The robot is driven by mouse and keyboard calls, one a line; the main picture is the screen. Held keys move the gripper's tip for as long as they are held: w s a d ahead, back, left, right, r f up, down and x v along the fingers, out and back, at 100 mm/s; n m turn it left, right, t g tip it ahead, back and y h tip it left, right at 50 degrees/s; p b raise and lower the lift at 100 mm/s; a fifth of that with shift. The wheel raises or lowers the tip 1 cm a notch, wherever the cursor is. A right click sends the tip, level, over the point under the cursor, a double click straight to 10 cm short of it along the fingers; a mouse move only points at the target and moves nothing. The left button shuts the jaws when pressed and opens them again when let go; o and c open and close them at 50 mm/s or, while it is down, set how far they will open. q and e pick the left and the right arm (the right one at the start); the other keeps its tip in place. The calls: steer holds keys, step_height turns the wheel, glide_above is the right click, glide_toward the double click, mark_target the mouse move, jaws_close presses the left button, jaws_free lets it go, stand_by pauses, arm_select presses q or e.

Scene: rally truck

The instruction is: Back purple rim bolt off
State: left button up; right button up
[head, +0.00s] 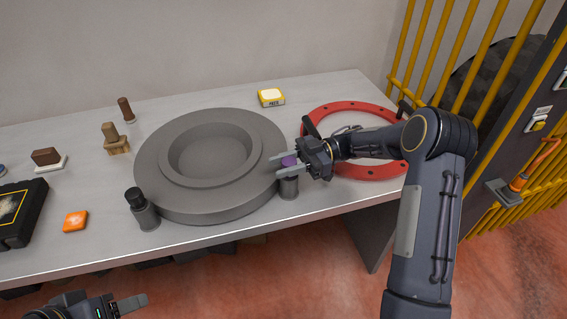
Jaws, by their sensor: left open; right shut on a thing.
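A large grey round wheel or rim (160,177) lies flat on the table. A small purple bolt (289,160) is at its right edge, just above a short grey cylinder post (289,188). My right gripper (285,164) is shut on the purple bolt, its two pale fingers on either side of it. Whether the bolt still touches the post, I cannot tell. My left gripper (130,304) is open and empty at the bottom left, below the table's front edge.
A red ring (372,174) lies on the table behind my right arm. A dark-capped post (145,210), an orange block (75,221), a black case (20,215), small brown items (117,140) and a yellow-white box (271,97) stand around the grey wheel. Yellow bars (440,50) rise at right.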

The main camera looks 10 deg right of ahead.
steer(key=shift+f, duration=0.1)
stand_by(0.3)
steer(key=o, duration=1)
steer(key=shift+r, duration=0.3)
step_height(320, 180, up, 2)
steer(key=shift+r, duration=0.1)
steer(key=s+a+r, duration=0.1)
steer(key=s+r, duration=0.2)
steer(key=s, duration=0.1)
steer(key=s+a+r, duration=0.1)
steer(key=s+r, duration=0.3)
steer(key=s, duration=0.1)
steer(key=s+a+r, duration=0.1)
steer(key=s+r, duration=0.2)
steer(key=s, duration=0.1)
steer(key=shift+s+a+r, duration=0.15)
steer(key=shift+s+a, duration=0.2)
